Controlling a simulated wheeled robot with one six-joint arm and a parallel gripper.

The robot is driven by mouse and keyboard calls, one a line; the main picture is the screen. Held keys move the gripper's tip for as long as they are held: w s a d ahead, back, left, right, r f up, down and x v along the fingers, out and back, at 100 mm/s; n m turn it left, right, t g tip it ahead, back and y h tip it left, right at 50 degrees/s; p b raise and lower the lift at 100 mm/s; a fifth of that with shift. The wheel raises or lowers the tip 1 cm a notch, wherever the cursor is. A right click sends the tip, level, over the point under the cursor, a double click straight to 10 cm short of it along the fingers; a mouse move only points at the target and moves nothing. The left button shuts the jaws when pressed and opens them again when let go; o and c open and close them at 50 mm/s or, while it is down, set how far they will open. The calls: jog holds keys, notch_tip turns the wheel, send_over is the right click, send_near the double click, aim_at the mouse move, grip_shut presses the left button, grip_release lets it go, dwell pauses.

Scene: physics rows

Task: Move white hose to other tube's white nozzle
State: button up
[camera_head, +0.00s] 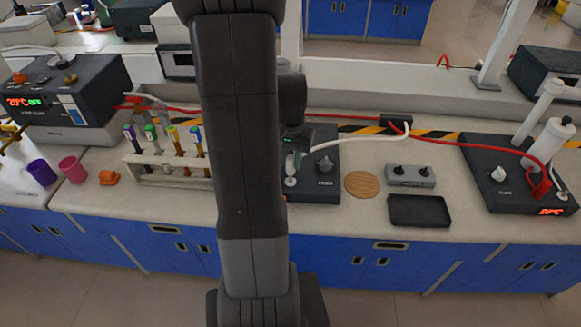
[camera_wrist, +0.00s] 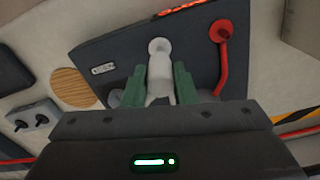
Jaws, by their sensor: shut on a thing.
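My gripper (camera_head: 294,160) is over the middle black device (camera_head: 322,178). In the wrist view my gripper (camera_wrist: 159,72) has its two green fingers closed on the white hose end (camera_wrist: 160,88). The hose end points at the white nozzle (camera_wrist: 160,46) on that device and appears to meet it; I cannot tell whether it is seated. The nozzle also shows in the head view (camera_head: 290,182). The white hose (camera_head: 345,140) runs from my gripper to a black block (camera_head: 396,121) at the back. My arm hides the left part of the device.
A red hose end (camera_wrist: 223,60) stands beside the nozzle. A wooden disc (camera_head: 362,184), a grey two-knob box (camera_head: 411,176) and a black tray (camera_head: 419,210) lie to the right. Another black device (camera_head: 515,185) is at far right. A tube rack (camera_head: 160,175) stands left.

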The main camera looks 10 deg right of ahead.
aim_at(290, 158)
notch_tip(290, 158, up, 6)
jog(key=shift+r, duration=0.25)
jog(key=shift+r+p, duration=1.85)
jog(key=shift+r, duration=0.4)
jog(key=shift+f, duration=0.1)
